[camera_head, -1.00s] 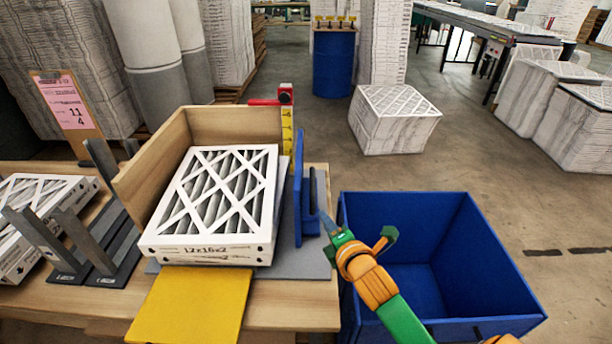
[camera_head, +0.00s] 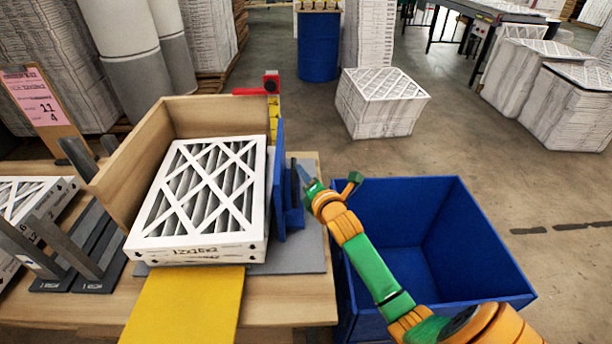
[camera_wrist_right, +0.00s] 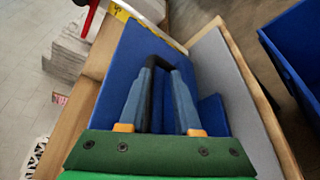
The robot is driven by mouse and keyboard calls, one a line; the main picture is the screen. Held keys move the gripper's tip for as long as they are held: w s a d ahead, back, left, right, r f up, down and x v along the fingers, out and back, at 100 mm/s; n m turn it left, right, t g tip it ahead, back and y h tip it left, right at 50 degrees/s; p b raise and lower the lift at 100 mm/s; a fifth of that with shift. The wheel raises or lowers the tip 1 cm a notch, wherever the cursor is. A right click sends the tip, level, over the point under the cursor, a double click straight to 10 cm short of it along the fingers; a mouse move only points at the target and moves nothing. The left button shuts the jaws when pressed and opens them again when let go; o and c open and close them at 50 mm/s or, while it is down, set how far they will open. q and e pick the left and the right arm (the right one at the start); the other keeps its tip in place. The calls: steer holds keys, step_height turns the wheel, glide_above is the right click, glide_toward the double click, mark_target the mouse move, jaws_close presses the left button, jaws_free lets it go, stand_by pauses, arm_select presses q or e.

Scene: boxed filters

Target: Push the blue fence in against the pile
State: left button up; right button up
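The blue fence (camera_head: 279,180) stands upright on the bench along the right side of the pile. The pile's top filter (camera_head: 203,195) is white-framed with a pleated face, marked 12x16x2 on its front. Only a narrow gap, if any, shows between fence and pile. My right gripper (camera_head: 304,178) reaches the fence's dark handle (camera_head: 294,184) from the right. In the right wrist view, the fingers (camera_wrist_right: 161,72) lie either side of the black handle and look shut on it, with the fence's blue face (camera_wrist_right: 128,62) behind. My left gripper is out of view.
A wooden corner guide (camera_head: 222,115) stands behind and left of the pile. A yellow plate (camera_head: 185,305) lies in front. A red and yellow gauge (camera_head: 271,85) stands behind the fence. A blue bin (camera_head: 455,235) sits right, under my arm. Grey brackets (camera_head: 75,240) stand left.

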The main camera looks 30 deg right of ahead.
steer(key=shift+c, duration=0.3)
jaws_close()
stand_by(1.0)
steer(key=shift+o, duration=0.3)
jaws_free()
steer(key=v, duration=0.7)
